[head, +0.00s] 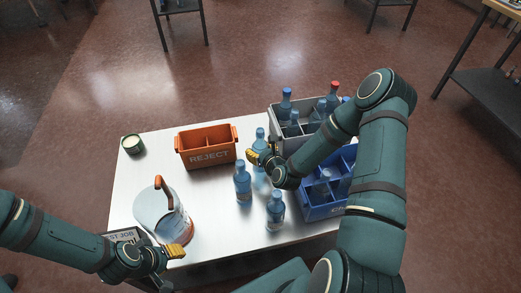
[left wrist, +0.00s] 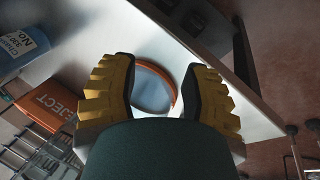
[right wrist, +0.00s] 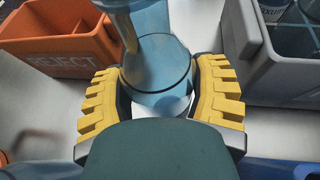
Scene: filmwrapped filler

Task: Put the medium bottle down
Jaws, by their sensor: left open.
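My right gripper (head: 262,157) is closed around a translucent blue bottle (right wrist: 158,62) near the middle of the table. In the right wrist view the pads of the right gripper (right wrist: 160,100) lie against both sides of the bottle. In the head view this bottle (head: 260,135) looks upright, partly hidden by the gripper; I cannot tell whether its base touches the table. Two similar bottles stand nearer the front, one (head: 242,184) left and one (head: 275,211) lower right. My left gripper (head: 178,252) is open and empty at the front left; its fingers (left wrist: 160,90) also show in the left wrist view.
An orange REJECT bin (head: 207,158) stands behind the bottles. A grey crate (head: 291,147) and a blue crate (head: 325,211), both holding bottles, stand at the right. A pale container with an orange handle (head: 157,212) is near my left gripper. A tin (head: 132,145) stands back left.

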